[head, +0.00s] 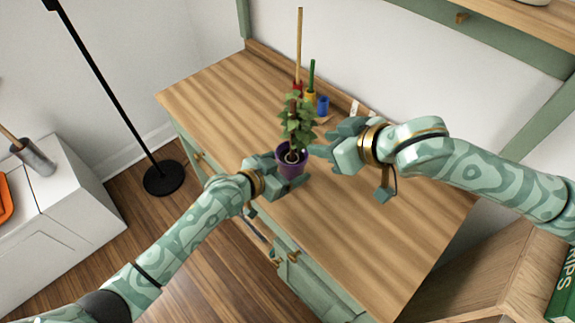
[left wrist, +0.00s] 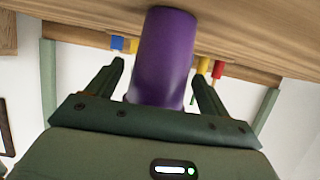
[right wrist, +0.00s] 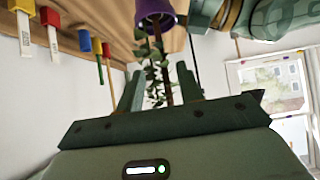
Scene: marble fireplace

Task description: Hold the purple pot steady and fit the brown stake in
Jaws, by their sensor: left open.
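The purple pot (head: 291,160) stands upright on the wooden desk with a leafy green plant (head: 297,123) in it. The brown stake (head: 299,45) is a tall thin stick rising behind the plant, above a red block (head: 297,86); its lower end is hidden. My left gripper (head: 284,178) is open around the pot's lower part; in the left wrist view the pot (left wrist: 163,55) lies between its fingers (left wrist: 158,85). My right gripper (head: 322,138) is open beside the plant; in the right wrist view a straight dark stem (right wrist: 158,60) and leaves show beyond its parted fingers.
Behind the plant stand a yellow block (head: 309,98) with a green stick (head: 311,74) and a blue block (head: 322,106). White tags (head: 357,108) stand along the desk's back. The desk's left and front right (head: 360,240) are clear. A black floor lamp (head: 125,115) stands left.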

